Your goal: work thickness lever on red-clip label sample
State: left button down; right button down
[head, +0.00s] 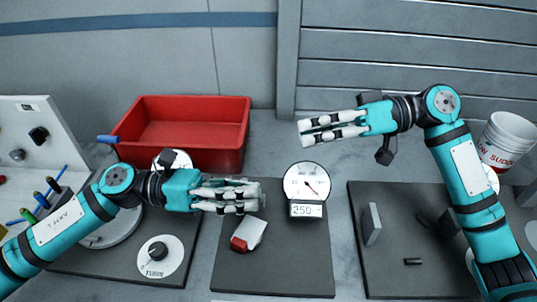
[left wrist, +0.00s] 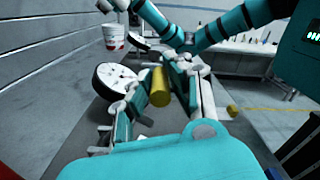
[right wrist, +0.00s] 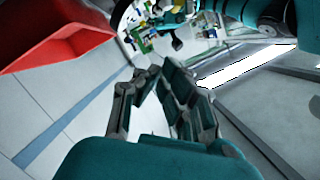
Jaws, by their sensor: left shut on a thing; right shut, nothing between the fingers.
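The label sample (head: 252,232) is a small white piece with a red clip (head: 239,243) at its lower left. It lies on a dark mat just below my left gripper (head: 259,195). The thickness gauge (head: 306,180) has a round white dial and a display that appears to read 250. Its dial (left wrist: 116,82) also shows in the left wrist view. My left gripper is shut on a yellow knob (left wrist: 160,86) left of the gauge; whether this is the lever's end is hard to tell. My right gripper (head: 302,132) is shut and empty, above and behind the gauge.
A red bin (head: 237,143) stands behind my left gripper. A black knob on a white disc (head: 160,254) sits at lower left. A second dark mat with a grey upright block (head: 371,224) lies right. A white bucket (head: 510,140) is far right.

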jog(key=s+a+f, duration=0.4)
jog(key=a, duration=0.5)
jog(key=shift+s+a+f, duration=0.2)
jog(key=shift+a+f, duration=0.05)
jog(key=shift+f, duration=0.15)
pick_arm(q)
jog(key=shift+w+r, duration=0.1)
jog(key=shift+w, duration=0.05)
pick_arm(e)
jog(key=shift+s+a+f+n, duration=0.1)
jog(key=shift+s+f+n, duration=0.2)
jog(key=shift+s+f, duration=0.4)
pick_arm(q)
jog(key=c, duration=1.5)
grip_release()
jog(key=shift+o, duration=1.3)
jog(key=shift+w, duration=0.15)
jog(key=shift+r, duration=0.1)
